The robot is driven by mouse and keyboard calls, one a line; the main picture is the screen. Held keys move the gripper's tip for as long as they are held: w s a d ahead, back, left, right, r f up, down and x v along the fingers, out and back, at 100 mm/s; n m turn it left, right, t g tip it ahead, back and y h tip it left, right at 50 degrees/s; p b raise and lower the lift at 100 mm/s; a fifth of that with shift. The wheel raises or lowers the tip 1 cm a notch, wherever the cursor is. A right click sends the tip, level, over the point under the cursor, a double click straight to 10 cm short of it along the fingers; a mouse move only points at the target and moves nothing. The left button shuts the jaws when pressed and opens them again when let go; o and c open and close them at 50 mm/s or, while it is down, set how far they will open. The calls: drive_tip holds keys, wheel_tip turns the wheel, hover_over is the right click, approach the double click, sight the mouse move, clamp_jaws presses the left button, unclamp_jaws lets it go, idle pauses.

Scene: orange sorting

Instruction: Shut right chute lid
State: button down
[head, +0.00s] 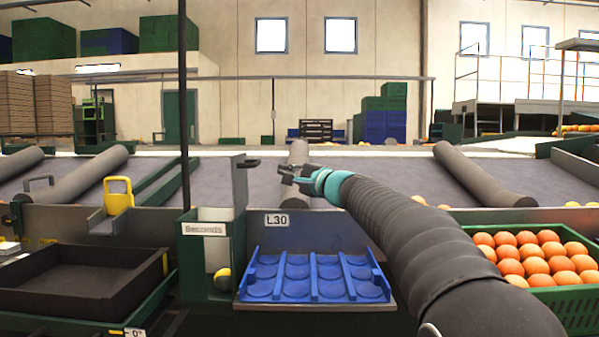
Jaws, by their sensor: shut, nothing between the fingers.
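A grey upright panel (239,187) with a dark handle (250,163) at its top stands at the right edge of the green box labelled "Seconds" (206,229). It looks like the right chute's lid, standing open. The box is open in front, with a yellow-green fruit (222,279) low inside. My gripper (283,173) is shut and empty. In the picture it is just right of the dark handle, with a small gap between them; how far apart they are in depth I cannot tell. My arm reaches in from the lower right.
A blue cupped tray (312,298) lies below my gripper. A green crate of oranges (562,292) is at the right. A black tray (80,295) is at the left, below a yellow handle (118,190). A dark post (183,100) rises left of the panel.

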sight(259, 164)
drive_tip(key=shift+w+a+r+p, duration=0.1)
drive_tip(key=shift+w+a+r, duration=0.1)
drive_tip(key=shift+a, duration=0.6)
drive_tip(key=shift+w+a+r+p, duration=0.1)
drive_tip(key=shift+w+a+p, duration=0.1)
drive_tip(key=shift+a, duration=0.65)
drive_tip(key=shift+w+a+r+p, duration=0.1)
drive_tip(key=shift+w+a, duration=0.1)
drive_tip(key=shift+a, duration=0.6)
drive_tip(key=shift+r, duration=0.1)
